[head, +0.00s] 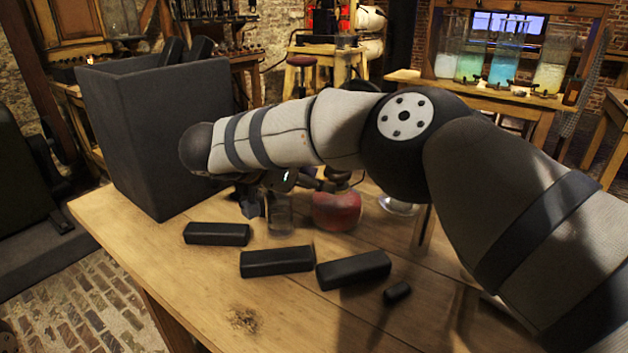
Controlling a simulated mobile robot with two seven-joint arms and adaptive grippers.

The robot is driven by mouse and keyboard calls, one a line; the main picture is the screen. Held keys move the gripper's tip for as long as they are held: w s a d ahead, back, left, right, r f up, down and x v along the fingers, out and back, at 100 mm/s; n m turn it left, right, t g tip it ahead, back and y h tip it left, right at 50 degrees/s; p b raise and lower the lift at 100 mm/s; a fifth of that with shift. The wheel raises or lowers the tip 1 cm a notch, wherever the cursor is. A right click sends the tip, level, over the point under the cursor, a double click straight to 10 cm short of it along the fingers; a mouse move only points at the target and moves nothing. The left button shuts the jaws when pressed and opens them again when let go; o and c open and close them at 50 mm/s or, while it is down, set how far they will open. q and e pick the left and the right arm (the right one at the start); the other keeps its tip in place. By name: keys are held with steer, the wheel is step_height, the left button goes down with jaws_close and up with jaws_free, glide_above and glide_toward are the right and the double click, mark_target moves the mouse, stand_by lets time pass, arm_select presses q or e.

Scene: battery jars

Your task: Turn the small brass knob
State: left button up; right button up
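I cannot make out a small brass knob for certain. A red, round-bodied object (337,211) with a dark and brassy top stands on the wooden table, and its upper part is partly hidden by my arm. My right arm reaches in from the right across the view. My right gripper (268,196) is mostly hidden under and behind the wrist, just left of the red object. Its dark parts show near a small clear glass (280,218). I cannot tell whether it touches anything or how far its fingers are apart. My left gripper is not in view.
A tall dark bin (150,140) holding black blocks stands at the left. Glass jars (508,65) stand on a far bench.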

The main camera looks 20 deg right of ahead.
steer(key=v, duration=1.2)
